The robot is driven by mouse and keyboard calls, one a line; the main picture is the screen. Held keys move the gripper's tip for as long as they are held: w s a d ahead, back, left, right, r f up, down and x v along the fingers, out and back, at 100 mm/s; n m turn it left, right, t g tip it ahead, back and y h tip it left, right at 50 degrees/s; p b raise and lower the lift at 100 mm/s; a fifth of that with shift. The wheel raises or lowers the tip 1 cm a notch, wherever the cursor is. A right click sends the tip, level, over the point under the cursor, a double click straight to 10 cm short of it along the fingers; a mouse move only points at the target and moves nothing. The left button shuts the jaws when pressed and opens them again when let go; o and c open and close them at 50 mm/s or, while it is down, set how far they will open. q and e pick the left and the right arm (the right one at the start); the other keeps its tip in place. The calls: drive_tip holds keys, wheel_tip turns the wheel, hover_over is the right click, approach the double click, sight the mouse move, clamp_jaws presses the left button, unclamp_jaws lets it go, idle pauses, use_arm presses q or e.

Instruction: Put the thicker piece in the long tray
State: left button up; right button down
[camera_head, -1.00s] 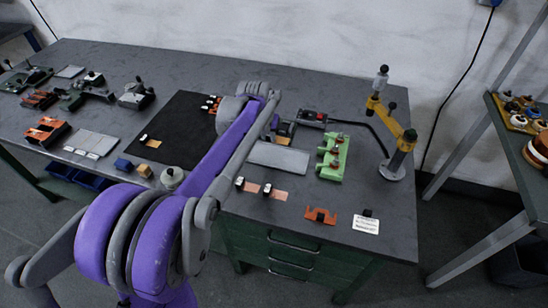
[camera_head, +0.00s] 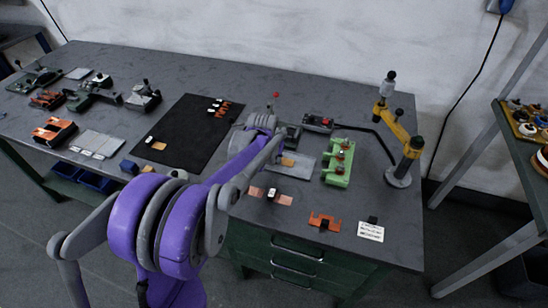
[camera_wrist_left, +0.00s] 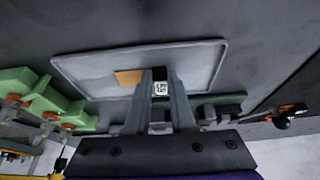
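The long tray is a shallow grey tray (camera_head: 302,172) on the bench, and it fills the middle of the left wrist view (camera_wrist_left: 95,67). My left gripper (camera_head: 284,153) is over the tray, with its fingers close together on a small black-and-white tagged block in the left wrist view (camera_wrist_left: 160,86). A copper foil piece (camera_wrist_left: 128,77) projects from beside that block, and it shows over the tray in the head view (camera_head: 288,162). I cannot tell whether it touches the tray floor. Two other copper strips (camera_head: 285,200) lie in front of the tray, with a white-topped block (camera_head: 271,194) between them.
A green fixture (camera_head: 338,172) stands right of the tray. An orange bracket (camera_head: 324,221) and a white label card (camera_head: 371,231) lie near the front edge. A yellow jointed stand (camera_head: 398,140) is at the right. A black mat (camera_head: 190,135) lies left.

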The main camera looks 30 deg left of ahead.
use_arm(q)
drive_tip(key=o, duration=0.4)
drive_tip(key=shift+r, duration=0.3)
drive_tip(key=p+v, duration=0.1)
drive_tip(key=v, duration=1.1)
drive_tip(key=s+d+f+m, duration=0.1)
drive_tip(key=s+d+f, duration=0.2)
drive_tip(key=s+d, duration=0.2)
drive_tip(key=s+d+f, duration=0.3)
drive_tip(key=s+d, duration=0.2)
drive_tip(key=s, duration=0.5)
drive_tip(key=s+d+f+m+t+h, duration=0.1)
drive_tip(key=s+d+f, duration=0.2)
drive_tip(key=s+d, duration=0.2)
drive_tip(key=shift+s+d+m, duration=0.15)
drive_tip(key=shift+s+d, duration=0.05)
drive_tip(key=shift+s, duration=0.45)
drive_tip(key=shift+s+d+m, duration=0.15)
drive_tip(key=shift+s+d, duration=0.05)
drive_tip(key=shift+s, duration=0.4)
